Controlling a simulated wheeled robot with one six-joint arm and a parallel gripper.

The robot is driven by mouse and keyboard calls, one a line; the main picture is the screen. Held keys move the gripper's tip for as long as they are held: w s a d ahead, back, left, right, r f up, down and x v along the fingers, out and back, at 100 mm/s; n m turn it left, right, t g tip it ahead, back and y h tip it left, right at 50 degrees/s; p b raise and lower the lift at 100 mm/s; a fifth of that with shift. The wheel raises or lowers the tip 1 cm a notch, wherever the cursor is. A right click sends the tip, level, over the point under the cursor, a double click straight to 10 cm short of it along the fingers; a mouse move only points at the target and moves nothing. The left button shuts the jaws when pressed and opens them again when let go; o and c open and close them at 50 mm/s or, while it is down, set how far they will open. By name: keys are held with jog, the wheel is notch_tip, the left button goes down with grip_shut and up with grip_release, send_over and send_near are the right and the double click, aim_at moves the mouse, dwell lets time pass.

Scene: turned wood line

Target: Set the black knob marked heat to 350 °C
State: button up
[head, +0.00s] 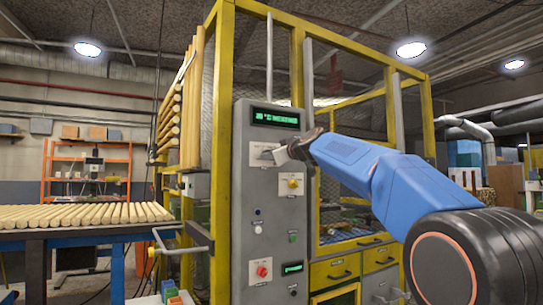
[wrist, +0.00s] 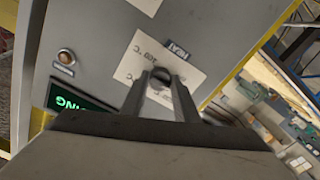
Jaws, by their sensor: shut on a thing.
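The black heat knob (wrist: 160,80) sits between the two fingers of my gripper (wrist: 160,77) in the wrist view. My gripper is shut on it. The knob is on a white dial plate (wrist: 139,58) with °C markings, partly covered by the fingers. A dark HEAT label (wrist: 177,50) is beside the plate. The knob's pointer cannot be made out. In the head view my gripper (head: 287,152) is at the grey panel, by the white plate (head: 261,154), and hides the knob. The green display (head: 275,117) above it shows °C and HEATING; its number is too small to read surely.
A yellow frame (head: 225,60) surrounds the machine. Wooden rods (head: 90,215) lie at left.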

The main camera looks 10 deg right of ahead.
jog(key=m, duration=2.5)
jog(key=shift+m, duration=0.3)
jog(key=shift+f, duration=0.1)
jog(key=o, duration=1.1)
jog(key=shift+c, duration=0.2)
jog(key=shift+s, duration=0.15)
jog(key=v, duration=1.7)
